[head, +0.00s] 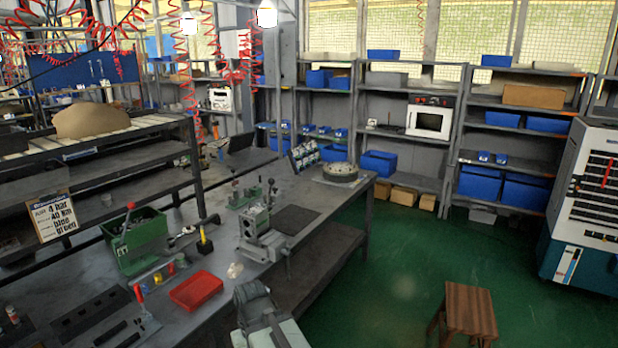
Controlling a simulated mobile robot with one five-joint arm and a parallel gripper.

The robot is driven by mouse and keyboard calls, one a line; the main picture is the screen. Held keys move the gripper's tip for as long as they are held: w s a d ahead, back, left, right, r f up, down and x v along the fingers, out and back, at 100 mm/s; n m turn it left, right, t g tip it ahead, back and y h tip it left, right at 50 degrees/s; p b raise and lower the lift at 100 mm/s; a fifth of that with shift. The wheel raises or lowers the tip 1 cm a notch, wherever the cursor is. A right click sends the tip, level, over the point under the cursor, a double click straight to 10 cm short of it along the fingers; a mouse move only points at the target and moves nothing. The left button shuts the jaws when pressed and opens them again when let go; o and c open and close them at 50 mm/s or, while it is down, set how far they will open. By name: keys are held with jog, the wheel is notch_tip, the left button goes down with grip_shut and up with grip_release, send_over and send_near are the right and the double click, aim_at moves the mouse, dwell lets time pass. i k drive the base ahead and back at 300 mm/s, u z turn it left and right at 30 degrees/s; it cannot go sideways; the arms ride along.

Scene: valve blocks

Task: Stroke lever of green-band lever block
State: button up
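A grey metal block (262,236) with upright levers stands on the workbench, near the middle of the view. I cannot make out a green band on it at this size. A green bin-like body (135,241) with a red-tipped lever stands at the left of the bench. A smaller green piece with an upright lever (240,198) stands farther back. Which of these is the green-band lever block I cannot tell. I can make out no gripper fingers in this view.
A red tray (196,291) and a black-and-yellow item (204,242) lie on the bench (225,262). A dark mat (295,219) lies right of the metal block. A wooden stool (468,308) stands on the green floor (400,265), which is otherwise largely clear.

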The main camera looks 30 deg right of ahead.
aim_at(272, 180)
jog(key=z, duration=2.55)
jog(key=i, duration=1.65)
jog(key=u, duration=3.65)
jog(key=i, duration=0.7)
jog(key=u, duration=0.1)
